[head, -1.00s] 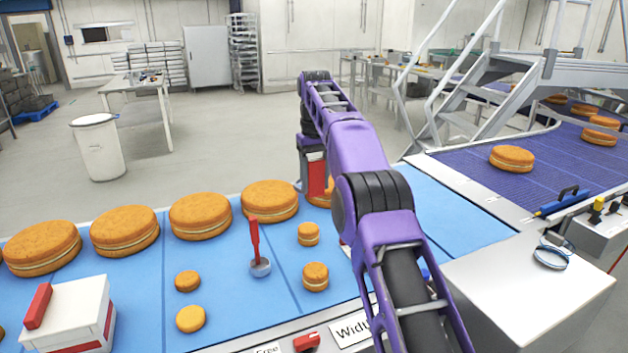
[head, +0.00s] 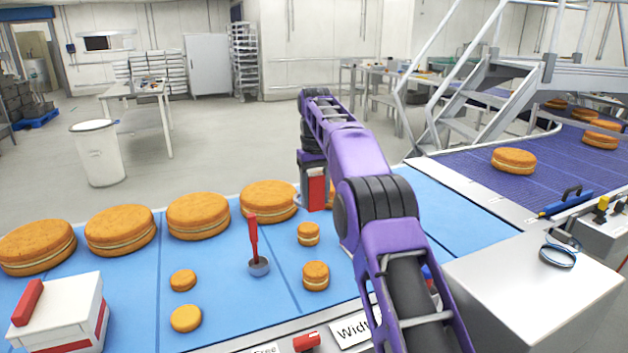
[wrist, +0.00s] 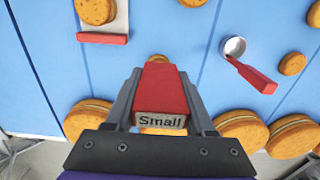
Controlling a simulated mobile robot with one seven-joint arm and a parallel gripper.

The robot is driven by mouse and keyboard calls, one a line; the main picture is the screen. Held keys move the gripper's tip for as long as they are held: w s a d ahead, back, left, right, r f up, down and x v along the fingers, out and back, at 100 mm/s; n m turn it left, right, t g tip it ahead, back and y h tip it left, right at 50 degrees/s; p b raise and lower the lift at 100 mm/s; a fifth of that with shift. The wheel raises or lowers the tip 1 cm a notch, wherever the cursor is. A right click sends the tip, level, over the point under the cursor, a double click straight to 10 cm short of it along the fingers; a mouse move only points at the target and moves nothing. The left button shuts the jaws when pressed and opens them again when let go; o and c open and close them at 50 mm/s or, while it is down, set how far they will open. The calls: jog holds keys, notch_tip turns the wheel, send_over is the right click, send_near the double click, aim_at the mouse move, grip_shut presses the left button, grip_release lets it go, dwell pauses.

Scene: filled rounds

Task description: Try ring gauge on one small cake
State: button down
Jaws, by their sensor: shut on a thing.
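My gripper (head: 314,190) is at the far side of the blue belt, shut on a red handle (wrist: 161,92) marked "Small". Whatever is at the handle's far end is mostly hidden in the wrist view. An orange sliver of a small cake (wrist: 158,58) shows just beyond the handle. In the head view, small sandwich cakes (head: 308,234) and (head: 316,275) lie in front of my gripper. Two more small cakes (head: 183,280) and (head: 186,318) lie to the left. A second ring gauge (head: 258,267) with a red handle rests on the belt between them; it also shows in the wrist view (wrist: 235,47).
Several large cakes (head: 198,216) line the belt's far edge. A white and red box (head: 62,318) stands at front left. In the wrist view, a white plate with a red bar (wrist: 102,39) bears a cake (wrist: 95,10).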

jog(key=shift+f+b, duration=0.85)
jog(key=shift+f, duration=0.65)
